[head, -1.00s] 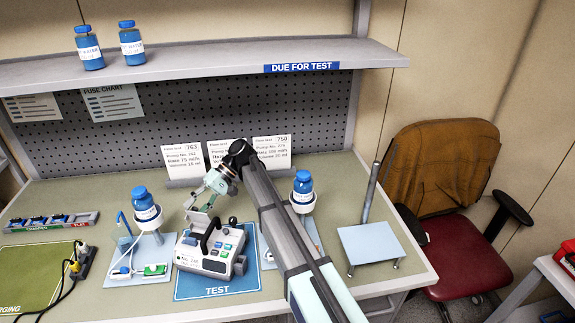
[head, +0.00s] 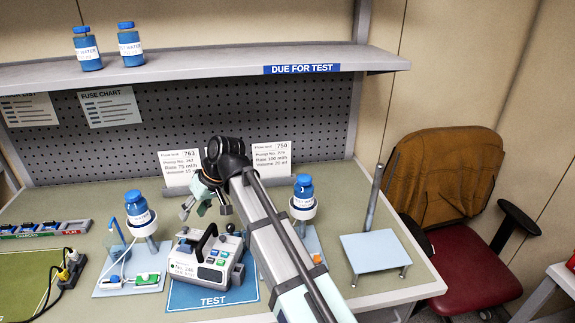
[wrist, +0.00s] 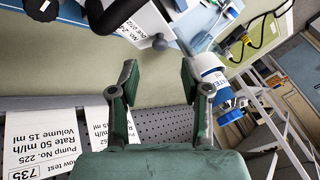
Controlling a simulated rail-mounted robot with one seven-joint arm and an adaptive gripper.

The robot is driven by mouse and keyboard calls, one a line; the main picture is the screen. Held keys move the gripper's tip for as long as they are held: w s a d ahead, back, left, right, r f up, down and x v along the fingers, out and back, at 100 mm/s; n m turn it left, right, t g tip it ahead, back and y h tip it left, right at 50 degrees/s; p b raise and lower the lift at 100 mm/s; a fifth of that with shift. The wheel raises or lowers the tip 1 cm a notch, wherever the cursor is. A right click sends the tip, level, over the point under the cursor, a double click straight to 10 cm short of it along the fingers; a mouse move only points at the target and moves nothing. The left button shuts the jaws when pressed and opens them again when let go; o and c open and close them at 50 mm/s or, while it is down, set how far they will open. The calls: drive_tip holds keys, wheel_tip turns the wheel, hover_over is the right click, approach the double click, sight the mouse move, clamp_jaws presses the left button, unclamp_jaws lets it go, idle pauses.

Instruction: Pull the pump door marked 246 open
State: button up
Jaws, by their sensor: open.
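The white pump (head: 212,270) stands on the blue TEST mat (head: 240,293), with a black carry handle and coloured buttons. Its label with No. 246 (head: 183,268) is on the left of its front. In the wrist view, part of the pump with a white label (wrist: 130,30) and a black knob (wrist: 160,42) shows at the top. My gripper (head: 205,211) is above and behind the pump, fingers spread and empty. In the wrist view my gripper (wrist: 158,85) has its two pads wide apart with nothing between them. I cannot tell how far the door stands open.
A bottle of water (head: 138,208) on a stand is left of the pump, and another bottle (head: 303,191) is to the right, beside my arm. Flow test cards (head: 271,158) stand behind. A small empty platform (head: 375,250) is at the right.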

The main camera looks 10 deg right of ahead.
drive_tip(key=b+v, duration=0.2)
drive_tip(key=v, duration=0.9)
drive_tip(key=w+d+t+h+p, duration=0.1)
drive_tip(key=w+d+h, duration=0.1)
drive_tip(key=w+d, duration=0.2)
drive_tip(key=w+d+f+t+h+p, duration=0.1)
drive_tip(key=w+d+t+p, duration=0.1)
drive_tip(key=d, duration=0.8)
drive_tip(key=w+d+f+m+t+h+p, duration=0.1)
drive_tip(key=w+d+h, duration=0.1)
drive_tip(key=w+d, duration=0.3)
drive_tip(key=shift+w+d+t+h+p, duration=0.3)
drive_tip(key=shift+d, duration=0.75)
